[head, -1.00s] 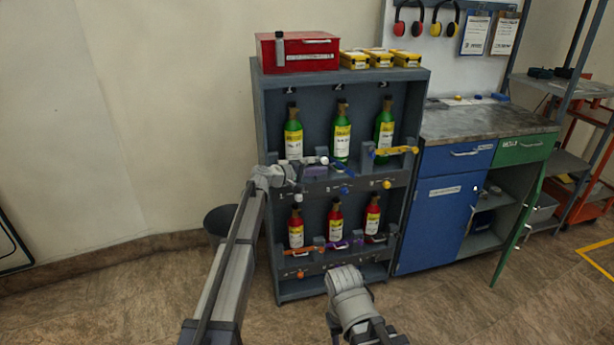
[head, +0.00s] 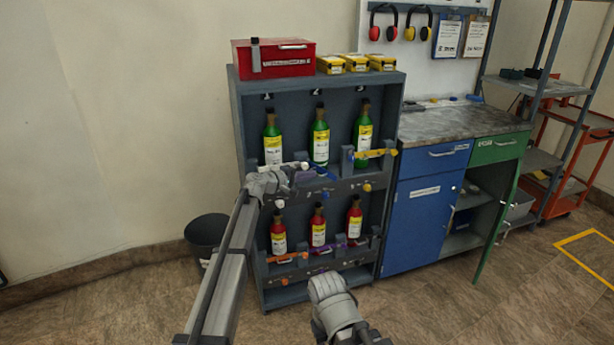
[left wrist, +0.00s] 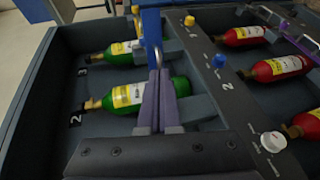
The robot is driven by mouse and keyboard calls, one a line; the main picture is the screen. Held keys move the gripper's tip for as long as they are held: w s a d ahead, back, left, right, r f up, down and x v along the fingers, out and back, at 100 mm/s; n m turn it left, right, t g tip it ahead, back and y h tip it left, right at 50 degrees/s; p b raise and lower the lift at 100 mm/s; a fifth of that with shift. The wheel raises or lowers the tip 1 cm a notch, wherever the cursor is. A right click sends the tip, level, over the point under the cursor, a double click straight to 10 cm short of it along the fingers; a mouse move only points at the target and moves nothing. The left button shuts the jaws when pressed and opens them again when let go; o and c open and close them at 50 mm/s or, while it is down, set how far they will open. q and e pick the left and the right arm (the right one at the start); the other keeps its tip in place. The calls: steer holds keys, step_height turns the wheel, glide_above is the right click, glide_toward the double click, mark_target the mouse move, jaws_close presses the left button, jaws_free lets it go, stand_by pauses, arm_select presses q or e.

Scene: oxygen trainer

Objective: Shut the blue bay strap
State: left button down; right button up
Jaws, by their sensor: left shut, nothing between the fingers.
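The blue strap (head: 326,175) is at the middle bay of the rack's upper row. In the left wrist view the blue strap (left wrist: 152,28) stands out from its post towards the camera, not lying across the bottle. My left gripper (head: 307,175) is shut and empty. Its fingertips (left wrist: 158,80) are right by the blue strap; I cannot tell whether they touch. My right gripper is out of view.
The grey rack (head: 390,130) also holds red bottles (head: 318,228) below, with orange and purple straps. The yellow strap (head: 375,153) is right of the blue one, and a white knob (left wrist: 272,141) is nearby. A blue cabinet (head: 415,225) stands to the right.

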mark_target(324, 172)
arm_select(q)
steer(key=shift+s+d+n+t+y, duration=0.1)
steer(key=shift+d+n+t+y, duration=1)
steer(key=shift+d+y, duration=0.1)
steer(key=shift+w+d+n+t+y, duration=0.3)
steer(key=shift+d+n+t+y, duration=0.2)
steer(key=shift+n+y, duration=0.25)
steer(key=shift+w+d+n+t+y, duration=0.3)
steer(key=shift+d+n+t+y, duration=0.15)
steer(key=shift+n+y, duration=0.25)
steer(key=w+d, duration=0.5)
steer(key=shift+w, duration=0.3)
steer(key=shift+y, duration=0.25)
